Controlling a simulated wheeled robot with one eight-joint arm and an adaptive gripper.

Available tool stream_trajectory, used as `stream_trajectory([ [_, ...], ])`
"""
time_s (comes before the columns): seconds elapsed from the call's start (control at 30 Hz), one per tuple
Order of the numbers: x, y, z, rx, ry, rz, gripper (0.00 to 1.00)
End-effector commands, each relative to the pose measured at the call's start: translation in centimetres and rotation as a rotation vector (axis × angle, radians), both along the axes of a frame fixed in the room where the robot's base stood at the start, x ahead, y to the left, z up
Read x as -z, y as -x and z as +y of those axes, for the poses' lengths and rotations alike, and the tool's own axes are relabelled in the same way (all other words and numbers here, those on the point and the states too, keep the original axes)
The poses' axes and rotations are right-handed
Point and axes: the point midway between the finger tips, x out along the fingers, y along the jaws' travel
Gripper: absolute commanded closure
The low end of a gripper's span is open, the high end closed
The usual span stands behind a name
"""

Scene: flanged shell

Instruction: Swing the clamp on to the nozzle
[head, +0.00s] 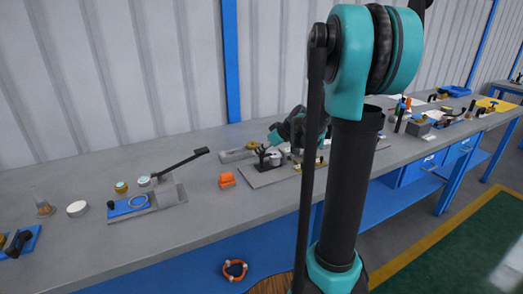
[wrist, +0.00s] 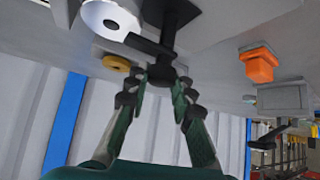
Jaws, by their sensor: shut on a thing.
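The flanged shell, with a pale round face and a dark hole, shows in the wrist view (wrist: 98,14); I take this holed end as the nozzle. In the head view the metal shell (head: 280,158) sits on a grey plate (head: 262,180). The black clamp (wrist: 178,22) stands beside the shell, with a dark bar (wrist: 148,44) reaching toward the round face. Whether the bar touches it I cannot tell. My gripper (wrist: 158,88) is shut on the black end of the clamp; the fingers partly hide it. My arm hides part of the plate in the head view.
An orange block (head: 227,180) stands left of the plate. Farther left is a blue-based fixture (head: 130,206) with a long black-handled lever (head: 181,164). A brass ring (wrist: 117,63) lies near the shell. Bare bench lies in front; the corrugated wall stands behind.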

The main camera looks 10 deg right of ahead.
Motion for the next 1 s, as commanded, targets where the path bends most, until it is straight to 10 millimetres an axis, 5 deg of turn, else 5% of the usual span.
stream_trajectory([
  [0.43,0.14,0.13,-0.06,-0.013,0.004,0.003,1.0],
  [0.47,0.15,0.14,-0.06,-0.013,0.004,0.003,0.76],
  [0.63,0.11,0.11,-0.04,-0.012,0.003,0.003,0.55],
  [1.0,-0.22,0.26,-0.21,-0.011,0.002,0.001,0.55],
])
